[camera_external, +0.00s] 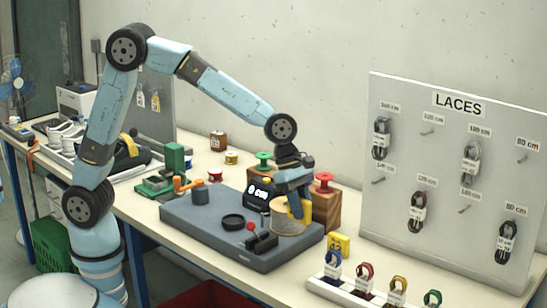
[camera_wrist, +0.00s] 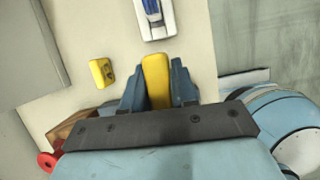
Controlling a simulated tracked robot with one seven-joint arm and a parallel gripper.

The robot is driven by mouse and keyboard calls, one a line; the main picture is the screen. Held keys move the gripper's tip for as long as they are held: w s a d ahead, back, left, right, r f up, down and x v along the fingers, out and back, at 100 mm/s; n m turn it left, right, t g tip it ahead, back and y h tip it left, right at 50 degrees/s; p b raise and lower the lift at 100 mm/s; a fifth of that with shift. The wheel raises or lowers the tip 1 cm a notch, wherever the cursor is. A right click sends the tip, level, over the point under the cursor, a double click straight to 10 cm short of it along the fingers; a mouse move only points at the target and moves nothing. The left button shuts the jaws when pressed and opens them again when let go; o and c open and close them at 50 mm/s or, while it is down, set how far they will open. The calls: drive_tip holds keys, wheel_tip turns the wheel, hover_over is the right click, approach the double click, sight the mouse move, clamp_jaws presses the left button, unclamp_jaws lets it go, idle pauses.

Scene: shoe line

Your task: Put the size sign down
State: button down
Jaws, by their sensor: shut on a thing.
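My gripper (camera_external: 296,205) is shut on a yellow piece (camera_external: 306,213), which I take to be the size sign. In the wrist view the yellow piece (camera_wrist: 156,78) sits upright between the two blue-grey fingers of my gripper (camera_wrist: 157,88), its front edge reaching past them. In the outside view it is over the right part of the grey work mat (camera_external: 200,228), by a tan round pad (camera_external: 286,220). I cannot tell whether it touches anything below. Its lettering is hidden. A second yellow sign (camera_external: 338,246) with dark marks stands on the table; it also shows in the wrist view (camera_wrist: 102,72).
A white rack (camera_external: 345,293) with coloured lace loops stands at the front right. The LACES board (camera_external: 450,180) rises behind it. A wooden block (camera_external: 326,211) with a red spool (camera_external: 324,182) and a black display (camera_external: 258,194) are close to my gripper. Bare table lies around the second sign.

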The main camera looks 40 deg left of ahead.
sight(304, 200)
wheel_tip(304, 200, up, 4)
drive_tip(key=shift+f, duration=0.1)
drive_tip(key=shift+w+a+r, duration=0.2)
drive_tip(key=shift+w+a, duration=0.05)
drive_tip(key=shift+w, duration=0.3)
drive_tip(key=w+a+n+t+y, duration=0.15)
drive_tip(key=w+a+n, duration=0.35)
drive_tip(key=w+a, duration=1.3)
drive_tip(key=w+a+n+t, duration=0.2)
drive_tip(key=w+a+n, duration=0.3)
drive_tip(key=w+a, duration=1.2)
drive_tip(key=x, duration=0.6)
drive_tip(key=a+x, duration=0.1)
drive_tip(key=x, duration=1)
drive_tip(key=shift+s+a+f, duration=0.15)
drive_tip(key=shift+s+f, duration=0.05)
drive_tip(key=shift+f, duration=2.6)
